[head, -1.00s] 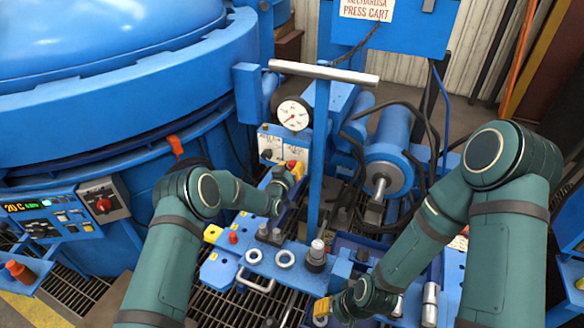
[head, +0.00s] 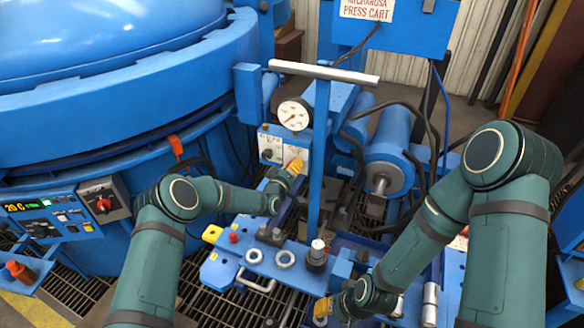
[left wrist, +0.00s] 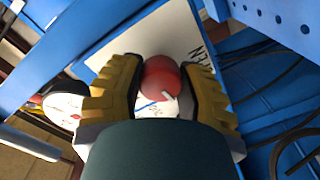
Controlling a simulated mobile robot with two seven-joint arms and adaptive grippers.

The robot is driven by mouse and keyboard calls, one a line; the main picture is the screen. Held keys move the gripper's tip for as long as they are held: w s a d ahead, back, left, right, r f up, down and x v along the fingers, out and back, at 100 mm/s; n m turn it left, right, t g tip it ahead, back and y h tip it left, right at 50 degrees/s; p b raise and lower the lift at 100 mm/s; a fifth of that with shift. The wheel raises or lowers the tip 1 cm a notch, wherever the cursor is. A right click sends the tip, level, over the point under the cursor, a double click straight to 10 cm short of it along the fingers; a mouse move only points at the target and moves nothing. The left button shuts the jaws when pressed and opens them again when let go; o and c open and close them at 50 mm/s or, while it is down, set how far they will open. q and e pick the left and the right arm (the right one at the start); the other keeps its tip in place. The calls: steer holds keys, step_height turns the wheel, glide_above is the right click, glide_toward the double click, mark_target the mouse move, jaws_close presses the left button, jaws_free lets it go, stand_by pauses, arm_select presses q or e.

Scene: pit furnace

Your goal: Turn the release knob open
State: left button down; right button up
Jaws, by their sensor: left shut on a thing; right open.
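The release knob (left wrist: 160,80) is a round red knob with a white mark on a white panel (left wrist: 188,32) with partly visible lettering. In the left wrist view it sits between the two yellow fingers of my left gripper (left wrist: 158,92), which are shut on it. In the head view my left gripper (head: 295,166) is at the lower right of the white panel (head: 271,147) and hides the knob. The white mark points down and right in the left wrist view. My right gripper (head: 322,310) is open, low over the front of the blue cart; its fingertips are small in view.
A pressure gauge (head: 293,114) is above the panel. A blue upright post with a grey crossbar (head: 323,73) stands just right of my left gripper. The cart deck (head: 225,268) holds rings and fittings. Black hoses (head: 425,110) hang at right.

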stand_by(0.3)
arm_select(q)
steer(key=c, duration=0.5)
jaws_free()
steer(key=v, duration=1.2)
steer(key=s+a+f+m+g+y, duration=0.1)
steer(key=s+f+g, duration=0.2)
steer(key=s, duration=0.8)
steer(key=s+a+f+m+g+y, duration=0.1)
steer(key=s+f+g, duration=0.3)
steer(key=s, duration=0.7)
steer(key=s+a+f+m+g+y, duration=0.1)
steer(key=s+a+f+g, duration=0.2)
steer(key=s+g, duration=0.4)
steer(key=shift+s+a+f+m, duration=0.15)
steer(key=shift+s+m, duration=0.25)
steer(key=shift+s, duration=1.75)
